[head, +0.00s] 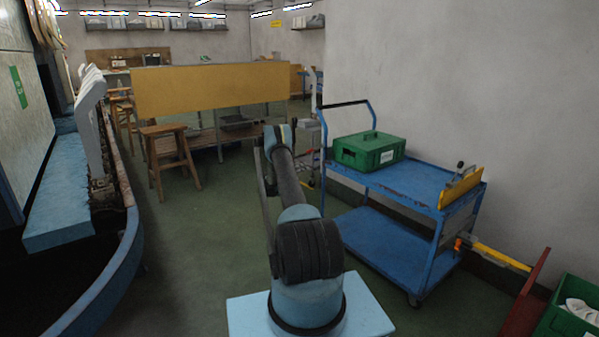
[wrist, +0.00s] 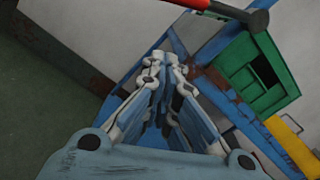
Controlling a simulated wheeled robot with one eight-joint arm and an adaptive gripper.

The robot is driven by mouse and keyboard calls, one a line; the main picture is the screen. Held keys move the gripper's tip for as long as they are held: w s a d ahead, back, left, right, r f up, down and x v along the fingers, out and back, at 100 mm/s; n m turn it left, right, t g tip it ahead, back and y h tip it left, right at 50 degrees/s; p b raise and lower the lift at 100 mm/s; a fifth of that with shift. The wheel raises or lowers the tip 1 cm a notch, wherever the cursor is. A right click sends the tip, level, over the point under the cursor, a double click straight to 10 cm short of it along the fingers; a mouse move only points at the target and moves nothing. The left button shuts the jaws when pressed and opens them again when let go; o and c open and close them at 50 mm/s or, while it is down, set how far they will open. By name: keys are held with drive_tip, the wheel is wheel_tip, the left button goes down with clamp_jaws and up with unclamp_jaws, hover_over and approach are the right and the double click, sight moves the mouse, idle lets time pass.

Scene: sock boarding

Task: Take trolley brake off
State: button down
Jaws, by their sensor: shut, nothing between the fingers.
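The blue two-shelf trolley (head: 395,185) stands by the wall on the right of the head view. Its black push handle (head: 343,104) is at the far left end. A yellow plate (head: 462,188) with a small grey lever (head: 458,174) is on the near right end; I cannot tell for sure whether this is the brake. My gripper (wrist: 166,68) is shut and empty in the wrist view, with the trolley behind its fingers. A black and red bar end (wrist: 247,17) shows above right of the fingers. Whether the gripper touches anything is unclear.
A green box (head: 369,150) sits on the trolley's top shelf; it also shows in the wrist view (wrist: 246,72). A green crate (head: 570,318) and a red panel (head: 525,300) are at lower right. A wooden stool (head: 168,150) stands left. Green floor (head: 200,240) is free between.

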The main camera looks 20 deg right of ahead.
sight(314, 149)
drive_tip(key=w+d+r, duration=0.3)
drive_tip(key=d, duration=0.1)
drive_tip(key=shift+w+r, duration=0.3)
drive_tip(key=shift+w+a, duration=0.1)
idle(0.4)
